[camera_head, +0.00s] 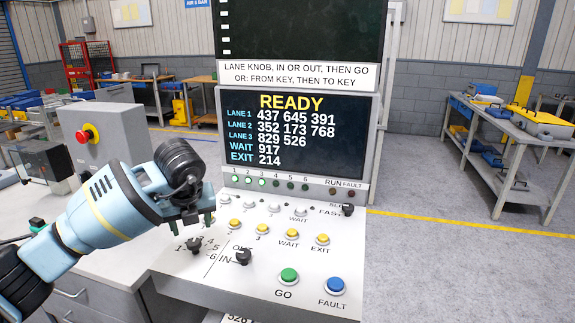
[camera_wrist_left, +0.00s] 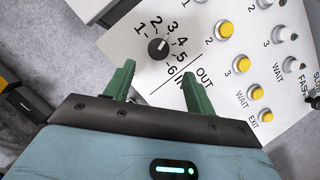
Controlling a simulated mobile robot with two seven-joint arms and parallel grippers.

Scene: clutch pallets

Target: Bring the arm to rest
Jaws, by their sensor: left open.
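My left arm comes in from the left in the head view. Its left gripper (camera_head: 196,220) hangs over the sloped control panel (camera_head: 180,268), above the numbered lane knob (camera_head: 194,245). In the left wrist view the gripper (camera_wrist_left: 158,73) has its two green fingers apart with nothing between them. The lane knob (camera_wrist_left: 158,47) shows beyond the fingertips, apart from them. The IN/OUT knob (camera_head: 243,257) stands to the right of the lane knob in the head view; one finger seems to hide it in the wrist view. My right gripper is not in view.
The screen (camera_head: 300,130) reads READY above lane numbers. Yellow buttons, a green GO button (camera_head: 288,276) and a blue FAULT button (camera_head: 335,286) sit on the panel. A grey box with a red stop button (camera_head: 84,136) stands left. Open floor (camera_head: 440,270) lies right.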

